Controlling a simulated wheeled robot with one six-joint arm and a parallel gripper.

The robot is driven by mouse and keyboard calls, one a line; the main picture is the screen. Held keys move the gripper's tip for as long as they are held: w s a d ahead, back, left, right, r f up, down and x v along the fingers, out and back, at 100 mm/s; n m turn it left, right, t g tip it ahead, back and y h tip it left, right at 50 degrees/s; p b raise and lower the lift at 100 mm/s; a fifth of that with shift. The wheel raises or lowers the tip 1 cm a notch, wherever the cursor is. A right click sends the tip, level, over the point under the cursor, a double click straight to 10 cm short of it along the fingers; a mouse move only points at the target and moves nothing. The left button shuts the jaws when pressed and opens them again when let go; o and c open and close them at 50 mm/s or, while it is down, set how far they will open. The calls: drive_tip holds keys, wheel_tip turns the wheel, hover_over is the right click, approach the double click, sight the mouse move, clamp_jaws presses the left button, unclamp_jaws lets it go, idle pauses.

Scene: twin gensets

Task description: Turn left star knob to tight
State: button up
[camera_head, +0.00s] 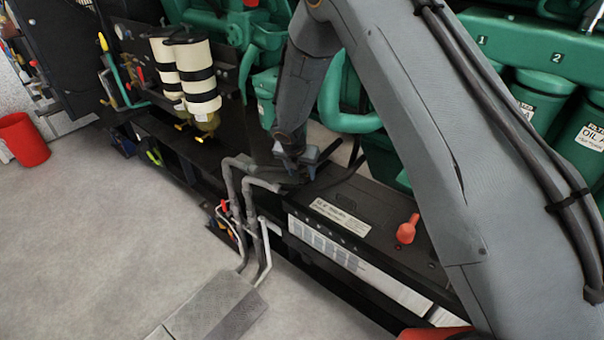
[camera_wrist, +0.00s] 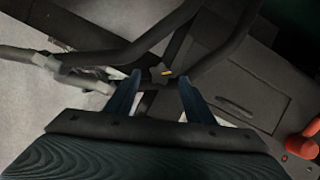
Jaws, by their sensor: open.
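My gripper (camera_head: 297,163) hangs at the left end of the black battery box (camera_head: 345,203), with its fingers pointing down. In the wrist view its two blue fingers (camera_wrist: 160,78) are apart. In the head view my gripper and the pipes hide this spot.
Grey bent pipes (camera_head: 245,190) stand just left of my gripper. A red knob (camera_head: 407,230) sits on the battery box to the right. Two cream cylinders with black bands (camera_head: 199,78) stand behind left. Open floor (camera_head: 100,230) lies at the left, with a red bucket (camera_head: 24,140).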

sight(304, 179)
drive_tip(key=shift+x, duration=1.15)
drive_tip(key=shift+c, duration=0.5)
